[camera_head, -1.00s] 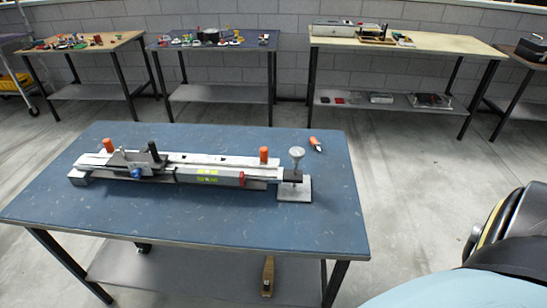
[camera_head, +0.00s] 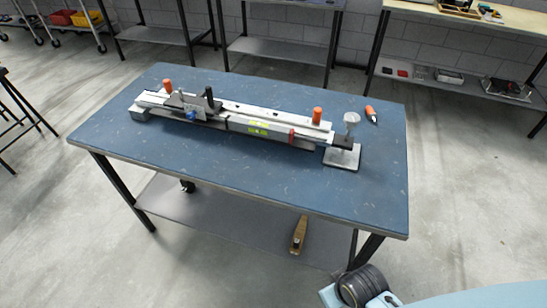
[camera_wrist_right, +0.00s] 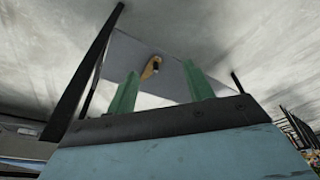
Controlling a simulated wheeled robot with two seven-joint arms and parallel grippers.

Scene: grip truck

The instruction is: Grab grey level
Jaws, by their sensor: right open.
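A long grey bar with yellow-green labels (camera_head: 258,127), which looks like the grey level, lies along the front of a long white rail assembly (camera_head: 240,107) on the blue table (camera_head: 200,175). A red part sits near its right end. It is not seen in the right wrist view. My right gripper (camera_wrist_right: 162,88) shows two green fingers standing apart, open with nothing between them. It points toward the lower shelf, well away from the bar. Part of my right arm shows at the bottom right of the head view. My left gripper is not in view.
An orange-handled tool (camera_head: 371,113) lies right of the round-topped stand (camera_head: 345,145). A brown object (camera_head: 299,235) is on the lower shelf (camera_head: 240,230); it shows in the wrist view (camera_wrist_right: 151,67). The table's front strip is bare. Other benches stand behind.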

